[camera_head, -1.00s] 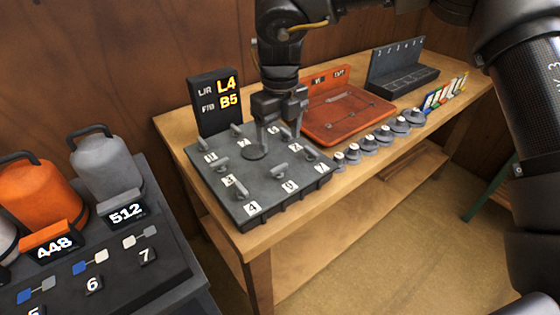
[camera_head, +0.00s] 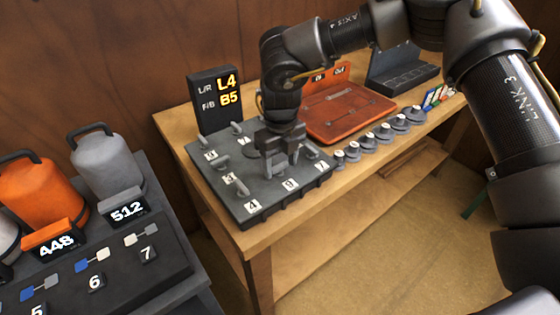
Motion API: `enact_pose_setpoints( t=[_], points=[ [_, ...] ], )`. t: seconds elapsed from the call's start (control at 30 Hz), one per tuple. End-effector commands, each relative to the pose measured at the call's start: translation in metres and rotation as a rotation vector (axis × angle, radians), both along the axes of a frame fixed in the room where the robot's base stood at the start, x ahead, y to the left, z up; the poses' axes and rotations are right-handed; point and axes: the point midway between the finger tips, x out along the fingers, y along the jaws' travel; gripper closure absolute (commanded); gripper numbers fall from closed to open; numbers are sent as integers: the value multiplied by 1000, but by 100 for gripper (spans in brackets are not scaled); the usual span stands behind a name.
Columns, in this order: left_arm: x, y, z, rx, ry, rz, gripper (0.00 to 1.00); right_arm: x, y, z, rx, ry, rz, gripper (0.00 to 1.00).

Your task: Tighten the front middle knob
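The dark grey plate (camera_head: 218,190) lies on the wooden bench, with several lever-shaped knobs and white number tags on it. The front middle knob stands by the tag marked 5 (camera_head: 290,184); my gripper hides most or all of it. My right gripper (camera_head: 280,166) points down at this spot, its fingers low over the plate. Whether the fingers touch or close on the knob cannot be made out. A black display (camera_head: 216,98) behind the plate reads L/R L4 and F/B B5. My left gripper is not in view.
An orange tray (camera_head: 345,115) and a dark rack (camera_head: 398,72) stand farther along the bench (camera_head: 250,240). Several grey weights (camera_head: 368,146) line its front edge. An orange canister (camera_head: 42,190) and a grey one (camera_head: 105,165) stand on a dark console at left.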

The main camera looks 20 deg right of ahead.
Motion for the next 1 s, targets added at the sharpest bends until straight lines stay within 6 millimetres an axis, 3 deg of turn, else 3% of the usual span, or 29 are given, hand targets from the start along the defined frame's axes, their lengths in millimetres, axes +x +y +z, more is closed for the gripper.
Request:
enact_pose_setpoints(
  t=[0.03, 0.23, 0.57, 1.0],
  points=[
    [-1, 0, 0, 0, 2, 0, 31, 0, 0, 0, 0, 0, 0, 49],
    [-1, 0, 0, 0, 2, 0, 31, 0, 0, 0, 0, 0, 0, 75],
    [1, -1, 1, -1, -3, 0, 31, 0, 0, 1, 1, -1, -50, 76],
    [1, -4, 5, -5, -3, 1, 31, 1, 2, 1, 4, 0, -389, 76]
  ],
)
